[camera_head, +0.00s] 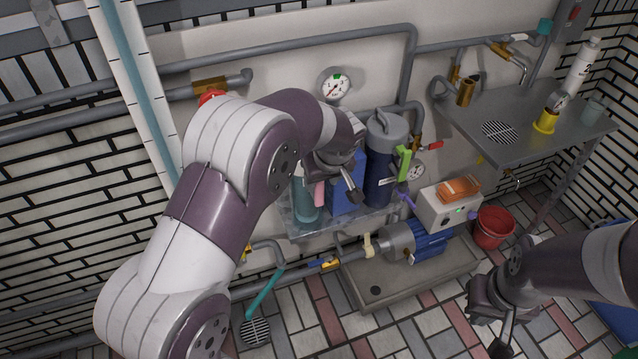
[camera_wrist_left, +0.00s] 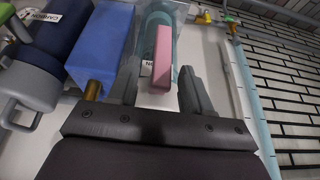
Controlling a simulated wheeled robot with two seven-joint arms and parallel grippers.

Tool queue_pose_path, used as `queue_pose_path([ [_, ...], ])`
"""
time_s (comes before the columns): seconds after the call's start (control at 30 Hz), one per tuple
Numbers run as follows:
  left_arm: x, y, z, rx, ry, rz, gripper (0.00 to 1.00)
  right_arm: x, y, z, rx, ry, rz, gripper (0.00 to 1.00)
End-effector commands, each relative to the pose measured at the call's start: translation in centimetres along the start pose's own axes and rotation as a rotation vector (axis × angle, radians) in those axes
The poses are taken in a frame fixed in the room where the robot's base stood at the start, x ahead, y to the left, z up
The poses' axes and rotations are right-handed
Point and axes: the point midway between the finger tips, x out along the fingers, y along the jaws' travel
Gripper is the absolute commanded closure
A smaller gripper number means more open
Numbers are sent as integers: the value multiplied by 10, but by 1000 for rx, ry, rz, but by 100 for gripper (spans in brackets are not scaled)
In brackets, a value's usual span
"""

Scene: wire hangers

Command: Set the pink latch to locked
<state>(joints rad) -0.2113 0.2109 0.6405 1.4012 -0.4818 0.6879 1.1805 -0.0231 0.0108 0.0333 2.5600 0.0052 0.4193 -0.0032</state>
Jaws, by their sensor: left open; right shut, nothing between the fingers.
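The pink latch (camera_head: 320,194) is a small bar at the front of a clear teal canister (camera_head: 305,208), just left of the blue box. In the left wrist view the latch (camera_wrist_left: 161,57) is an upright pink bar ahead of the canister, with a partly hidden label beside its lower end. My left gripper (camera_wrist_left: 160,88) is open, its two fingers on either side of the latch's lower end in that view; contact cannot be told. In the head view my left gripper (camera_head: 340,180) partly covers the latch area. My right gripper (camera_head: 490,320) is shut and empty at lower right.
A blue box (camera_head: 346,190) and a dark blue canister (camera_head: 380,165) with a green handle (camera_head: 403,163) stand right of the latch. Pipes run along the wall. A pump (camera_head: 420,243), a control box (camera_head: 447,208) and a red bucket (camera_head: 493,228) are lower right.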

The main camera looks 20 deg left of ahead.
Motion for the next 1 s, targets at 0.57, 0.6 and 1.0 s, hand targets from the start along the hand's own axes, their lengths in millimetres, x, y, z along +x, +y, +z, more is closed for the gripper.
queue_pose_path([
  [0.57, -84, 0, 0, 0, -1, -1, 51, -8, 0, -1, 0, 0, 0, 100],
  [0.6, -84, 0, 0, 0, -1, -1, 51, -8, 0, -1, 0, 0, 0, 100],
  [1.0, -82, 5, 2, 143, 0, 27, 51, -8, 0, -1, 0, 0, 0, 100],
])
